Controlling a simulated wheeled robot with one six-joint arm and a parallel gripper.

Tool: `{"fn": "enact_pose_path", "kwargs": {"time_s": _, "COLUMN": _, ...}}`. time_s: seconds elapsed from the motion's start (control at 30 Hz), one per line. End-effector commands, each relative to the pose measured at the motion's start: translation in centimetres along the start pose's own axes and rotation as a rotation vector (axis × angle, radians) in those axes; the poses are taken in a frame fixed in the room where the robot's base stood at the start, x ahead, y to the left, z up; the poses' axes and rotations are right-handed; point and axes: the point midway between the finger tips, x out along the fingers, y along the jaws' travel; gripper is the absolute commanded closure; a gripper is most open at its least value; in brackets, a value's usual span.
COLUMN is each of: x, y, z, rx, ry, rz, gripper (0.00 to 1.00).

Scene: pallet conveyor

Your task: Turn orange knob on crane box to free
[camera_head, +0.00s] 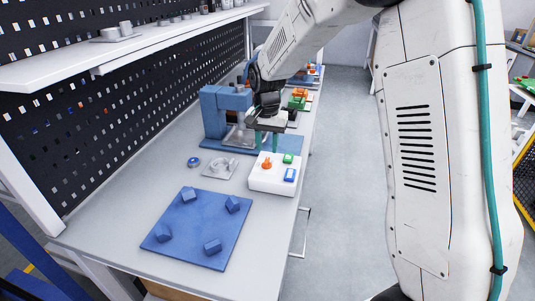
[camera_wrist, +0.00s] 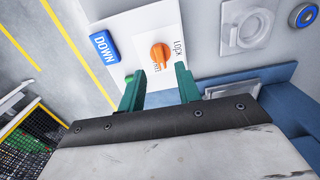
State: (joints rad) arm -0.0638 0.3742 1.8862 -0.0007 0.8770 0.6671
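The crane box (camera_head: 275,187) is a white box on the table, with an orange knob (camera_head: 267,163), a green button (camera_head: 287,158) and a blue button (camera_head: 290,175). In the wrist view the orange knob (camera_wrist: 160,56) sits beside the word LOCK; a second label by it is partly covered by the knob and hard to read. The blue button there (camera_wrist: 104,47) reads DOWN. My gripper (camera_head: 266,147) is above the box with its green fingers pointing down. In the wrist view my gripper (camera_wrist: 160,70) is open and empty, its fingertips apart near the knob, not visibly touching it.
A blue machine (camera_head: 226,112) stands behind the box. A grey fixture (camera_head: 221,168) and a small round blue part (camera_head: 193,162) lie to its left. A blue plate (camera_head: 198,229) with several blocks lies in front. A shelf (camera_head: 130,45) overhangs the left side.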

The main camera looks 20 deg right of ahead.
Motion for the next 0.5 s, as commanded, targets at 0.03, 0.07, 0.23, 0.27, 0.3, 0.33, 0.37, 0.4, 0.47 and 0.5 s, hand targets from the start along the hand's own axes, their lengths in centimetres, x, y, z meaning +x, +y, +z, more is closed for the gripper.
{"fn": "enact_pose_path", "kwargs": {"time_s": 0.03, "x": -0.9, "y": 0.0, "z": 0.0, "rx": 0.000, "ry": 0.002, "rz": -0.001, "gripper": 0.66}}
{"fn": "enact_pose_path", "kwargs": {"time_s": 0.07, "x": -1.3, "y": 0.0, "z": 0.0, "rx": 0.000, "ry": 0.002, "rz": -0.001, "gripper": 0.66}}
{"fn": "enact_pose_path", "kwargs": {"time_s": 0.23, "x": -2.8, "y": 0.1, "z": 0.0, "rx": 0.001, "ry": 0.001, "rz": 0.000, "gripper": 0.66}}
{"fn": "enact_pose_path", "kwargs": {"time_s": 0.27, "x": -3.0, "y": 0.1, "z": 0.0, "rx": 0.001, "ry": 0.001, "rz": 0.000, "gripper": 0.66}}
{"fn": "enact_pose_path", "kwargs": {"time_s": 0.3, "x": -3.0, "y": 0.1, "z": 0.0, "rx": 0.001, "ry": 0.001, "rz": 0.000, "gripper": 0.66}}
{"fn": "enact_pose_path", "kwargs": {"time_s": 0.33, "x": -3.1, "y": 0.1, "z": 0.0, "rx": 0.001, "ry": 0.001, "rz": 0.000, "gripper": 0.66}}
{"fn": "enact_pose_path", "kwargs": {"time_s": 0.37, "x": -3.1, "y": 0.1, "z": 0.0, "rx": 0.001, "ry": 0.000, "rz": 0.000, "gripper": 0.66}}
{"fn": "enact_pose_path", "kwargs": {"time_s": 0.4, "x": -3.1, "y": 0.1, "z": 0.0, "rx": 0.001, "ry": 0.000, "rz": 0.000, "gripper": 0.66}}
{"fn": "enact_pose_path", "kwargs": {"time_s": 0.47, "x": -3.1, "y": 0.1, "z": 0.0, "rx": 0.001, "ry": 0.000, "rz": 0.000, "gripper": 0.66}}
{"fn": "enact_pose_path", "kwargs": {"time_s": 0.5, "x": -3.1, "y": 0.1, "z": 0.0, "rx": 0.001, "ry": 0.000, "rz": 0.000, "gripper": 0.66}}
